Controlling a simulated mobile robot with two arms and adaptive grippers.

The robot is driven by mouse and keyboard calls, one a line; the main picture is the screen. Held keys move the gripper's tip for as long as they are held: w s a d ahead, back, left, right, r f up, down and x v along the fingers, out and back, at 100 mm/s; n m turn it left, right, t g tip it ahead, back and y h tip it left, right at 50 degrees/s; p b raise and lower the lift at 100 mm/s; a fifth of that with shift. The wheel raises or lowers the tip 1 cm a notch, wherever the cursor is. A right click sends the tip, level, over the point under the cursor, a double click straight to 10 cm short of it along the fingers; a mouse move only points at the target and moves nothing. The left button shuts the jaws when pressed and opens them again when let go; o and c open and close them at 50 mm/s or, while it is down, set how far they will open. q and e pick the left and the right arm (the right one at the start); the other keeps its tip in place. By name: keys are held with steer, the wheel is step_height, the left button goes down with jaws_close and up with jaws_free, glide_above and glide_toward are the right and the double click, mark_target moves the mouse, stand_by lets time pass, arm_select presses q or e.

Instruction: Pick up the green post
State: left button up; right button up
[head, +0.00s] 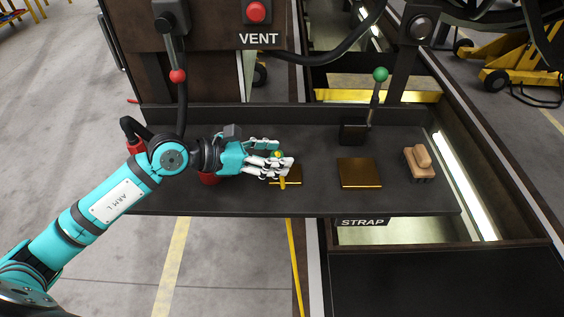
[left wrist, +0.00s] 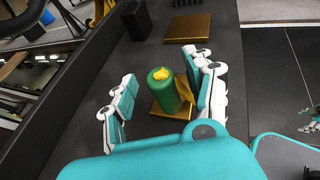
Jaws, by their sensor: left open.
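The green post (left wrist: 163,94) has a yellow top and stands upright on a gold plate (left wrist: 157,110) in the left wrist view. In the head view, the post (head: 277,154) is mostly hidden by my fingers. My left gripper (head: 272,160) reaches it from the left, low over the dark shelf. In the left wrist view its open fingers (left wrist: 161,88) stand on both sides of the post. There is a clear gap on the left side; the right finger is closer, and I cannot tell whether it touches. A small part of what looks like my right gripper (left wrist: 310,124) shows at the right edge.
A green-knobbed lever (head: 380,76) stands behind. A red-knobbed lever (head: 178,76) hangs above my left arm. A red object (head: 209,178) is partly hidden below my wrist.

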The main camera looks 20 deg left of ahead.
arm_select(q)
steer(key=shift+w+d+f, duration=0.25)
steer(key=shift+w+d, duration=0.05)
steer(key=shift+d, duration=0.1)
steer(key=shift+s+a, duration=0.1)
steer(key=shift+c, duration=1.2)
jaws_close()
